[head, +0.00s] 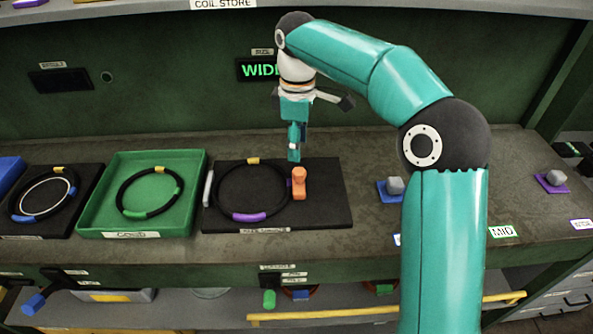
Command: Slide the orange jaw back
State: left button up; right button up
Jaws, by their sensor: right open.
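The orange jaw (299,186) stands on the black board (333,200), at the right side of a black ring (217,187) with yellow and purple bands. It appears to touch or nearly touch the ring's right edge. A pale grey jaw (208,188) is at the ring's left side. My right gripper (294,153) is open and points down just above and behind the orange jaw. It appears apart from the jaw, though the gap is hard to judge. My left gripper is not in view.
A green tray (196,165) holds another black ring (149,193). Left of it, a dark board holds a ring (43,194). A grey knob on a blue base (387,191) stands right of the board. A display (259,70) behind reads "WIDE", partly hidden.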

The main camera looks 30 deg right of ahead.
aim_at(299, 170)
notch_tip(299, 170, down, 8)
jog(key=shift+s+r, duration=0.1)
jog(key=shift+r, duration=0.1)
jog(key=shift+c, duration=0.2)
jog(key=shift+d, duration=0.1)
grip_shut()
